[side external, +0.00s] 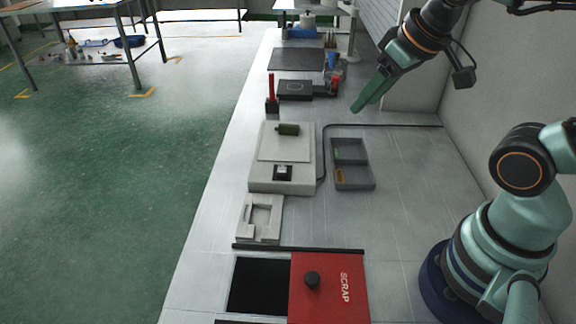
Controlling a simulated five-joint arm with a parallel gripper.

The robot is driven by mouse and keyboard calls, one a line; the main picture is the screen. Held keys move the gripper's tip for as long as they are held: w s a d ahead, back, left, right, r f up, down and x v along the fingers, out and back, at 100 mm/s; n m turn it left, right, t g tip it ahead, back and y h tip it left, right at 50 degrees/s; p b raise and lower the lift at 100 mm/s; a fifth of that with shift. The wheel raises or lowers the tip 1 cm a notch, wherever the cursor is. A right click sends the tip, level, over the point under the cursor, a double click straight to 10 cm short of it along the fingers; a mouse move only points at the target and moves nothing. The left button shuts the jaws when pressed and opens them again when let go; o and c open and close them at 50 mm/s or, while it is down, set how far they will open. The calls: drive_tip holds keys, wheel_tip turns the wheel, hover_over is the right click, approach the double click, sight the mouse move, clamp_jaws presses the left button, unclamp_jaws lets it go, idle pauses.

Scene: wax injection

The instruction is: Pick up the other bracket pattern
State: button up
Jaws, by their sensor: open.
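My gripper (357,108) hangs at the upper right above the bench, pointing down and left. Its green fingers overlap in this view, and nothing shows between them. A dark green piece (288,129) lies on the far part of the white scale (255,184); it may be a bracket pattern, but its shape is too small to tell. My gripper is to the right of it and apart from it. No other piece can be made out clearly as a bracket pattern.
A grey two-compartment tray (373,184) with small green and orange marks stands right of the scale. A light grey recessed block (247,232) and a red SCRAP lid (330,290) beside a black opening (258,287) are nearer. A red upright object (271,88) and dark plate (296,58) stand farther back.

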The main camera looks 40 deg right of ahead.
drive_tip(key=m+g, duration=0.6)
drive_tip(key=m, duration=2.2)
hover_over(293, 127)
wheel_tip(293, 127, down, 14)
drive_tip(key=shift+r, duration=0.1)
drive_tip(key=shift+w+d+f, duration=0.1)
drive_tip(key=shift+w+f, duration=0.05)
drive_tip(key=shift+f, duration=1.25)
drive_tip(key=shift+w+d+f, duration=0.1)
drive_tip(key=shift+f, duration=1.25)
clamp_jaws()
